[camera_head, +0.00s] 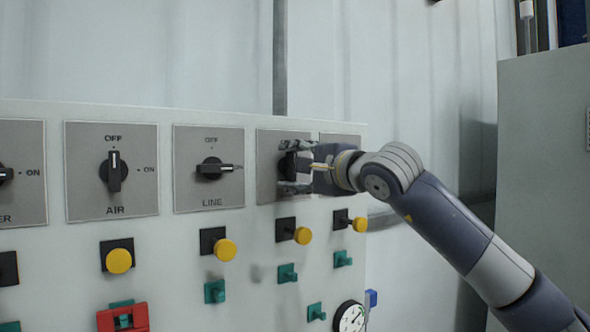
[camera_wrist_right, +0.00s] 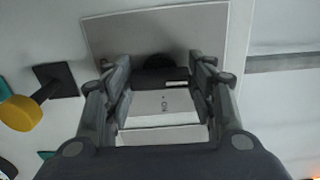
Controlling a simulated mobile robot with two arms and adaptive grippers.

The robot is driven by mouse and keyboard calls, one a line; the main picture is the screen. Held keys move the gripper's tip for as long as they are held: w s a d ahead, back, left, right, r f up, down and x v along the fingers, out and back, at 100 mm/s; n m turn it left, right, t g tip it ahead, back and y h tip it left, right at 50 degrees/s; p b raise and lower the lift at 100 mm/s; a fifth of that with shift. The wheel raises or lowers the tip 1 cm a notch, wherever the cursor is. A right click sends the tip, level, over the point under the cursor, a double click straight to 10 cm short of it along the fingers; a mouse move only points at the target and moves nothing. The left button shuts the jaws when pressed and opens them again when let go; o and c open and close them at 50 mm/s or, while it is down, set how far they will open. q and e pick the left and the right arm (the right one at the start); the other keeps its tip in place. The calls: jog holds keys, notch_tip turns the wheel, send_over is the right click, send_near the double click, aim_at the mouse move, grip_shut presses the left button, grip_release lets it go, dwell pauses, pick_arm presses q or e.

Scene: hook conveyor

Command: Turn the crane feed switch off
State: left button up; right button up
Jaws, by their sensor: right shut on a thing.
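My right gripper (camera_head: 302,168) reaches in from the right to the fourth switch plate (camera_head: 266,188) on the panel. It covers most of that plate, so its label is hidden in the head view. In the right wrist view my right gripper (camera_wrist_right: 160,92) is shut on the black switch knob (camera_wrist_right: 150,78), with a finger on each side. The knob's white line runs sideways there, pointing away from the yellow button's side. An ON mark (camera_wrist_right: 165,107) shows below the knob. My left gripper is not in view.
The panel also carries the LINE switch (camera_head: 212,168), turned toward ON, and the AIR switch (camera_head: 114,172), at OFF. Yellow buttons (camera_head: 225,250) and green hooks (camera_head: 287,273) sit below. A round gauge (camera_head: 349,317) is lower right. A grey cabinet (camera_head: 545,170) stands right.

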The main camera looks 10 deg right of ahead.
jog(key=shift+f+n, duration=0.15)
jog(key=shift+n, duration=0.15)
dwell(0.4)
jog(key=o, duration=1)
jog(key=shift+o, duration=0.2)
jog(key=shift+a, duration=0.1)
jog(key=shift+s, duration=0.15)
jog(key=v, duration=1.2)
